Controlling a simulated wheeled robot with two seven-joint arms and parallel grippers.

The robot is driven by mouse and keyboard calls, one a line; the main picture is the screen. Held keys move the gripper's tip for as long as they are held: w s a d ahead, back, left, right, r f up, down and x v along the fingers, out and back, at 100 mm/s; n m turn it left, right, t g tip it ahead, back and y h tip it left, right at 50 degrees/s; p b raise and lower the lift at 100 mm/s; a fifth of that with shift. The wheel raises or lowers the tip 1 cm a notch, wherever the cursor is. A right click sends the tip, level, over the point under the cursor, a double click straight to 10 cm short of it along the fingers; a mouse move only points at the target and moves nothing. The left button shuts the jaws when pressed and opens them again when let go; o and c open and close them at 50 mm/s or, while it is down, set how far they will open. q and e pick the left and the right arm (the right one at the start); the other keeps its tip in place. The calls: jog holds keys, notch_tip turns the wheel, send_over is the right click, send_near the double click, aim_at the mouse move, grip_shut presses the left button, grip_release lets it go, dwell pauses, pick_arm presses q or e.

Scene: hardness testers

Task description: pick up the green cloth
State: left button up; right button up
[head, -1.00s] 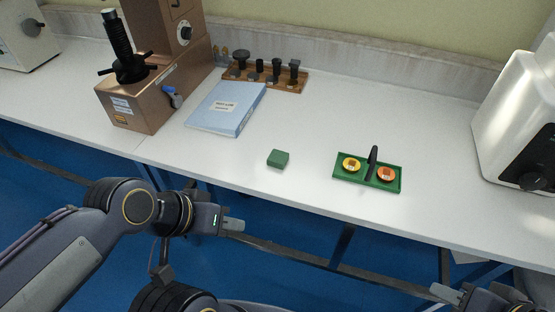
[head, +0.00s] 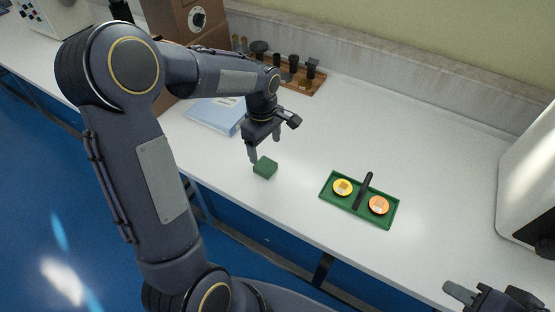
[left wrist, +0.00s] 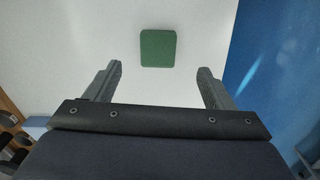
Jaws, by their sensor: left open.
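The green cloth (head: 265,168) is a small folded block lying on the white table near its front edge. My left gripper (head: 265,158) is above the table, pointing down, just behind and over the cloth in the head view. In the left wrist view the cloth (left wrist: 158,48) lies ahead of the two spread fingers (left wrist: 160,80), near the middle between them. The left gripper is open and empty. My right gripper (head: 470,296) is at the bottom right corner of the head view, partly cut off; its jaw state is unclear.
A green tray (head: 388,222) with a yellow disc (head: 343,187), an orange disc (head: 379,205) and a black upright handle stands to the right. A blue book (head: 212,112) lies behind my left arm. A wooden rack (head: 318,84) and a brown tester (head: 190,25) stand further back.

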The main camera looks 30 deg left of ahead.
aim_at(265, 165)
pick_arm(q)
jog(key=shift+w+f+n, duration=0.3)
jog(key=shift+w+f, duration=0.15)
jog(key=shift+f, duration=0.4)
jog(key=f, duration=0.7)
jog(key=shift+s+a+p, duration=0.15)
jog(key=shift+a+p, duration=0.15)
jog(key=shift+p, duration=0.05)
jog(key=shift+c, duration=0.2)
jog(key=c, duration=1)
jog(key=shift+r, duration=0.15)
